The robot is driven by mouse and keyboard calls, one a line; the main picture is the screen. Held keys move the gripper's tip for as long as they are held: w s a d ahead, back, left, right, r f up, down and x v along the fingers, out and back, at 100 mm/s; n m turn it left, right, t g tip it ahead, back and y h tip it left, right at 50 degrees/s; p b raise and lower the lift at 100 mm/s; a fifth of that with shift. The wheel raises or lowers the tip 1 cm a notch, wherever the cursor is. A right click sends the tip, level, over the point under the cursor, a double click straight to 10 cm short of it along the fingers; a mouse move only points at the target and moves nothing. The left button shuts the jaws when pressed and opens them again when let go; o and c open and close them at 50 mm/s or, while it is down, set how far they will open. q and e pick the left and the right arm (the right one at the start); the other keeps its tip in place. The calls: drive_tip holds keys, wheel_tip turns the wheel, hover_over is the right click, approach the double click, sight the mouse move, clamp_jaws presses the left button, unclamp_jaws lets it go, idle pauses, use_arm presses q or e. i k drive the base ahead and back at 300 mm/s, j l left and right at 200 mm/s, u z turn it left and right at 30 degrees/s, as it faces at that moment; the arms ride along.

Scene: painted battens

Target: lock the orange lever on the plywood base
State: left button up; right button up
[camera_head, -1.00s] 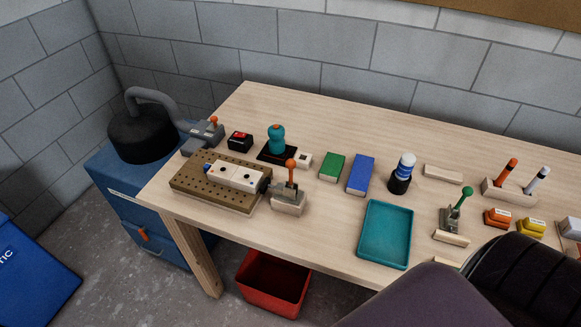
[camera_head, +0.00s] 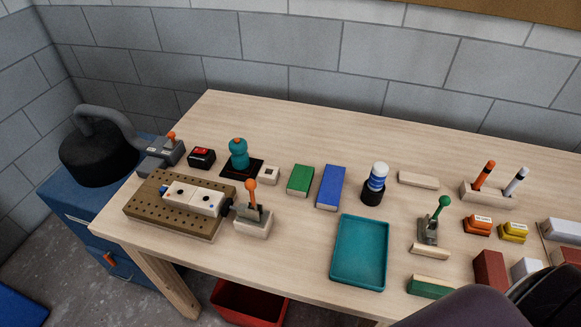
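The orange lever (camera_head: 251,189) stands roughly upright, with a round orange knob at its top. Its grey metal clamp sits on a small pale plywood base (camera_head: 254,229) near the front of the table, left of the middle. The base is close beside the right end of a perforated brown board (camera_head: 150,215) with a white block (camera_head: 193,198) on it. I cannot tell whether the clamp touches the white block. Neither of my grippers is in view.
A green-handled clamp (camera_head: 430,233) stands to the right, beyond a teal tray (camera_head: 387,260). A grey device with a small orange knob (camera_head: 171,135) is at the left. A teal-knobbed fixture (camera_head: 238,155) stands behind. Bare table (camera_head: 290,240) lies between lever and tray.

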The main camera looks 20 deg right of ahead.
sight(249, 184)
drive_tip(key=i+l+z, duration=0.1)
drive_tip(key=z, duration=0.15)
drive_tip(key=k+j, duration=0.1)
drive_tip(key=j, duration=0.55)
drive_tip(key=k+j, duration=0.1)
drive_tip(key=j, duration=0.55)
drive_tip(key=k+j, duration=0.1)
drive_tip(key=j, duration=0.5)
